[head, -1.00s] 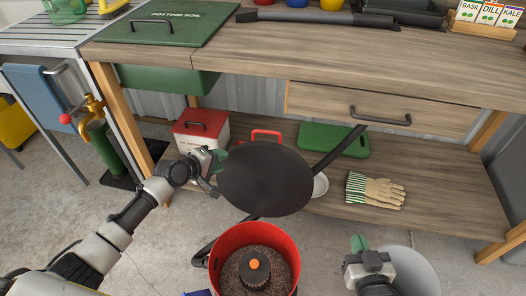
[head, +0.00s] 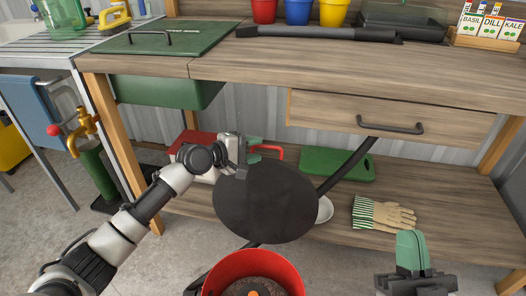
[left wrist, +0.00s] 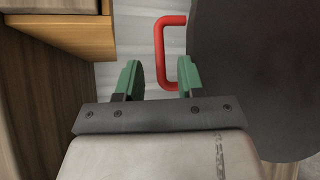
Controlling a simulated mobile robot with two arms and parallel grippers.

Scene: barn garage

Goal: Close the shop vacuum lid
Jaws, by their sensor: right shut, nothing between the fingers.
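The shop vacuum is a red drum (head: 252,262) at the bottom of the head view, with a dark filter inside. Its round black lid (head: 265,203) stands raised and tilted behind the opening. My left gripper (head: 246,152) is at the lid's upper left edge. My right gripper (head: 411,252) is shut and empty, to the right of the drum.
The wooden workbench (head: 245,70) stands behind, with a drawer (head: 385,115) and a lower shelf (head: 350,235). A black hose (head: 348,165) runs behind the lid.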

